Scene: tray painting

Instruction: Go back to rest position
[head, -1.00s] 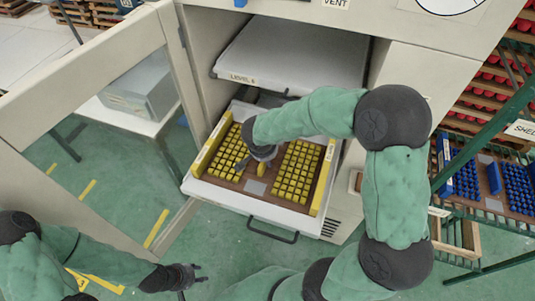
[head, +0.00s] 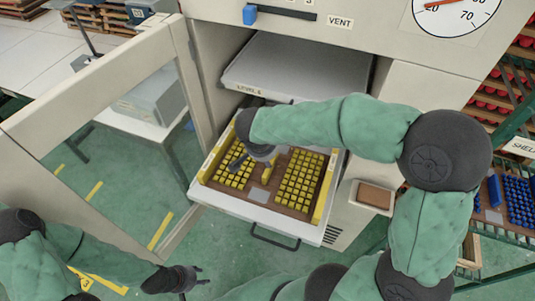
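My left gripper (head: 199,276) is at the lower left, above the green floor and in front of the cabinet. Its dark fingers point right, appear apart and hold nothing visible. My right arm reaches in from the lower right and bends over the pulled-out lower shelf (head: 235,212). My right gripper (head: 245,164) is over the back left part of the brown tray (head: 264,190) on that shelf. My own wrist and arm partly hide its fingers, so its opening and any contact with the tray are unclear. Yellow blocks (head: 300,178) stand in two groups on the tray.
An upper grey shelf (head: 300,65) sticks out just behind my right arm. The open cabinet door (head: 105,75) stands at left, between my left arm and a table with a grey box (head: 155,100). A rack with blue pieces (head: 520,195) is at right. Floor in front is open.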

